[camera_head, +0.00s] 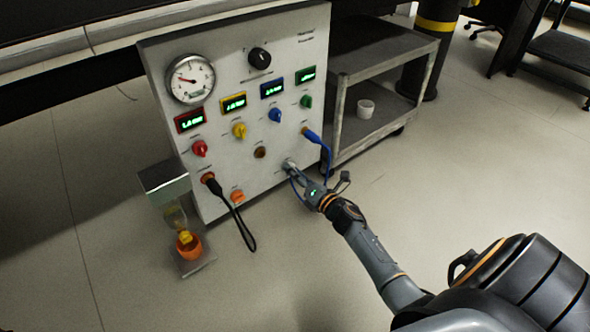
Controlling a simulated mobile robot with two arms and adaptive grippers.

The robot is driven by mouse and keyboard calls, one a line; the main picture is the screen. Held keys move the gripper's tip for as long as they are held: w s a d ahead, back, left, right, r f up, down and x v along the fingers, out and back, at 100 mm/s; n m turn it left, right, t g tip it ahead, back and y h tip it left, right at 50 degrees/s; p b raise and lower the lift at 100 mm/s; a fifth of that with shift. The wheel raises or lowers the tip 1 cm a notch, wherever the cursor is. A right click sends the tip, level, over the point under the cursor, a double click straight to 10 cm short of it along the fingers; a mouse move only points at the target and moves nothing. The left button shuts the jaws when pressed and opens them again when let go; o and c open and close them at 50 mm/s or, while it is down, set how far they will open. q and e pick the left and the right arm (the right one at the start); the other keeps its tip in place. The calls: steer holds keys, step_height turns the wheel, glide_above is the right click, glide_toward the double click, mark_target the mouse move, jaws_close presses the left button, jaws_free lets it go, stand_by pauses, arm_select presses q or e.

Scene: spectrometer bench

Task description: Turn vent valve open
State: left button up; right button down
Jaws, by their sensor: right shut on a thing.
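The white instrument panel (291,62) stands upright in the middle of the camera_head view. My right gripper (292,172) reaches its lower right part from below. Its fingers are shut on a small grey knob (288,164), which I take to be the vent valve. The fingers partly hide this knob, so its turn angle cannot be told. The label beside it is too small to read. A round gauge (191,79) sits at the panel's upper left with a red needle. My left gripper is out of view.
A black cable (236,214) and a blue cable (326,149) hang from the panel, the blue one close to my right gripper. Red, yellow, blue and green knobs sit above. A stand with an orange cup (189,247) is at left. A grey cart (385,50) stands right.

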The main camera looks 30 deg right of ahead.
steer(key=shift+d+m+p, duration=0.1)
steer(key=shift+m+p, duration=2.05)
steer(key=shift+m, duration=2.85)
steer(key=c, duration=1)
jaws_free()
steer(key=shift+o, duration=0.2)
